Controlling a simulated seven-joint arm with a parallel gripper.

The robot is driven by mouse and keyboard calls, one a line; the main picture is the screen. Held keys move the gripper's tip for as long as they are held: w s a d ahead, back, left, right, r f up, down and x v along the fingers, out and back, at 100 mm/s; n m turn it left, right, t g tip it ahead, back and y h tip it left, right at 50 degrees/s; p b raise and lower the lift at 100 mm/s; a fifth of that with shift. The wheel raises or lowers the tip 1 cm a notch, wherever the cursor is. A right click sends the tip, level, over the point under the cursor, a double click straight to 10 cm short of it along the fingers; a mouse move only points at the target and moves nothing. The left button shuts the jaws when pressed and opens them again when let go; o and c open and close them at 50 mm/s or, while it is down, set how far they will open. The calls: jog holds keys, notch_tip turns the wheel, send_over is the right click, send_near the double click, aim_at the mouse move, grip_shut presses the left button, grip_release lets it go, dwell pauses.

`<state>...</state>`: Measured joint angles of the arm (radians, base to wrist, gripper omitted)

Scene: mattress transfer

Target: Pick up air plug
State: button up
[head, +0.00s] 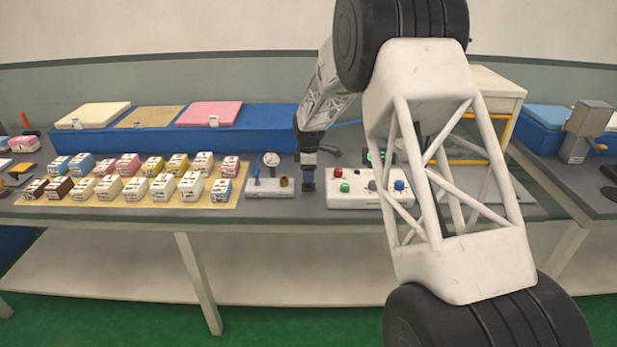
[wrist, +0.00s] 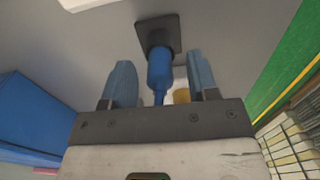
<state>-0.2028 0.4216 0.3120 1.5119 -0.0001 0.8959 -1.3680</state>
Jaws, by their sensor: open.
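The air plug (wrist: 159,68) is a blue cylinder with a narrower tail. In the wrist view it stands at a dark square plate (wrist: 158,33). My gripper (wrist: 160,80) is open, with one blue finger on each side of the plug and a visible gap to both. In the head view my gripper (head: 308,178) points down at the bench, between the gauge fixture and the button box. The plug cannot be told clearly from the fingers there.
A fixture with a round gauge (head: 270,159) stands just left of my gripper. A white button box (head: 352,201) is close on the right. Rows of small coloured blocks (head: 133,165) lie on a tan mat (head: 120,205) farther left. A blue platform (head: 262,118) is behind.

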grip_shut()
jog(key=shift+r, duration=0.1)
dwell(0.3)
jog(key=shift+r, duration=0.85)
jog(key=shift+s+r, duration=0.25)
jog(key=shift+r, duration=0.6)
jog(key=s+d+r, duration=0.1)
jog(key=s+d, duration=0.2)
jog(key=s, duration=1.2)
jog(key=shift+r, duration=0.2)
jog(key=shift+s+d, duration=0.1)
jog(key=shift+r, duration=0.1)
